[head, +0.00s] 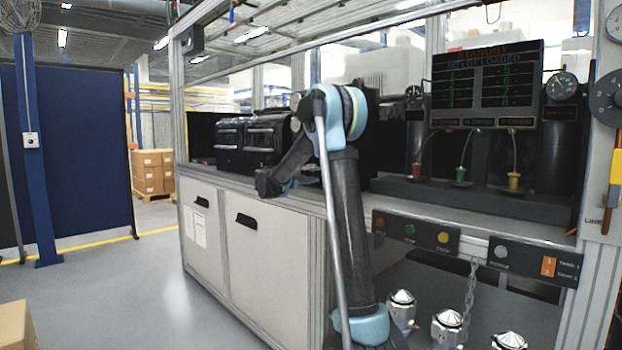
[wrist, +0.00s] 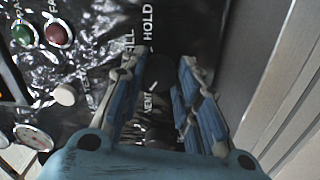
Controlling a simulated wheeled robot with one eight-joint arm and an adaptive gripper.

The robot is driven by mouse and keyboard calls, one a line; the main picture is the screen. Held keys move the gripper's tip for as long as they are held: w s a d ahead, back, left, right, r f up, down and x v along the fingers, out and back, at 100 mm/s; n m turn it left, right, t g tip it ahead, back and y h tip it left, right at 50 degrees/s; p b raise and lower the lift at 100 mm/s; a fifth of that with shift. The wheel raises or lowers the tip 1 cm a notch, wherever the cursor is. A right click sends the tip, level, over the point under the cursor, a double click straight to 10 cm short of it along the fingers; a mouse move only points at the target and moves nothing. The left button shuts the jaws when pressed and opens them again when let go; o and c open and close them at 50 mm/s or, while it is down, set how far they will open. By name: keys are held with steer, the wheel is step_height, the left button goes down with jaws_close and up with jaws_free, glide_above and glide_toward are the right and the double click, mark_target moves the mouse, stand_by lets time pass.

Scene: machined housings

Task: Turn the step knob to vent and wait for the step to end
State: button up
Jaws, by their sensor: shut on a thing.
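The dark round step knob (wrist: 158,72) shows in the wrist view on a glossy black panel (wrist: 90,65). My gripper (wrist: 163,62) is shut on the knob, with one blue-and-grey finger on each side. The fingers partly cover the knob and the lettering. In the head view, my arm reaches left to the bench, and the fingers and knob cannot be made out.
Green (wrist: 22,34) and red (wrist: 58,34) buttons, a white button (wrist: 65,95) and a gauge (wrist: 33,138) sit left of the knob. A grey frame post (wrist: 245,60) stands close on the right.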

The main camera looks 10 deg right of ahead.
steer(key=shift+a+n, duration=0.1)
steer(key=shift+n, duration=1)
steer(key=o, duration=1.1)
steer(key=shift+c, duration=0.2)
steer(key=v, duration=1.2)
steer(key=shift+f, duration=0.15)
